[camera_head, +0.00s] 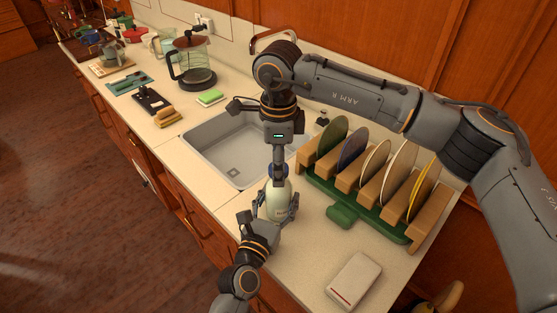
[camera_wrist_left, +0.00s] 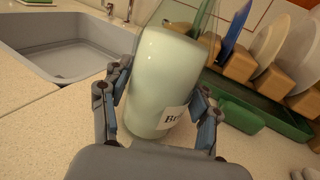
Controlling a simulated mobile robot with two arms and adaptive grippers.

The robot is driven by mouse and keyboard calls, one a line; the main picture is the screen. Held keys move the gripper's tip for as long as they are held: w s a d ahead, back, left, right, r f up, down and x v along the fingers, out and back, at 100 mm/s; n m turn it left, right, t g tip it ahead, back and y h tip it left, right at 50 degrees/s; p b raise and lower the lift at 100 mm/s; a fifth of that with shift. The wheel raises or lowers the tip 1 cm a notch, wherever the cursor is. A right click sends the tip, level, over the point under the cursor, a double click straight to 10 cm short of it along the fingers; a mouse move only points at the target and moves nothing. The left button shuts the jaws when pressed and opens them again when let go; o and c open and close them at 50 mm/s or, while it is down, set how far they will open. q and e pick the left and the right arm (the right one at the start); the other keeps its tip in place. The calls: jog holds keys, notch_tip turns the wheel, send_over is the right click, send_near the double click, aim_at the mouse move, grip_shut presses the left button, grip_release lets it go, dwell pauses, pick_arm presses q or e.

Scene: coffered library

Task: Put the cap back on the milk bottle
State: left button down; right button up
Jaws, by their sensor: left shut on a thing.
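The milk bottle (camera_head: 274,206) is pale with a label, and stands on the counter in front of the sink. In the left wrist view the bottle (camera_wrist_left: 162,75) fills the middle, its top cut off by the frame. My left gripper (camera_head: 277,213) is shut on the bottle's body, one finger on each side. My right gripper (camera_head: 278,170) points down right over the bottle's mouth.
A sink (camera_head: 214,150) lies behind the bottle. A green dish rack (camera_head: 342,215) with several upright plates stands to the right. A white box (camera_head: 355,281) with a red line lies at the front right. A glass coffee press (camera_head: 192,62) and a sponge (camera_head: 210,97) are farther back.

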jog(key=c, duration=1)
jog(key=o, duration=1.3)
jog(key=shift+o, duration=0.2)
notch_tip(320, 180, up, 12)
pick_arm(q)
jog(key=shift+c, duration=1.4)
grip_release()
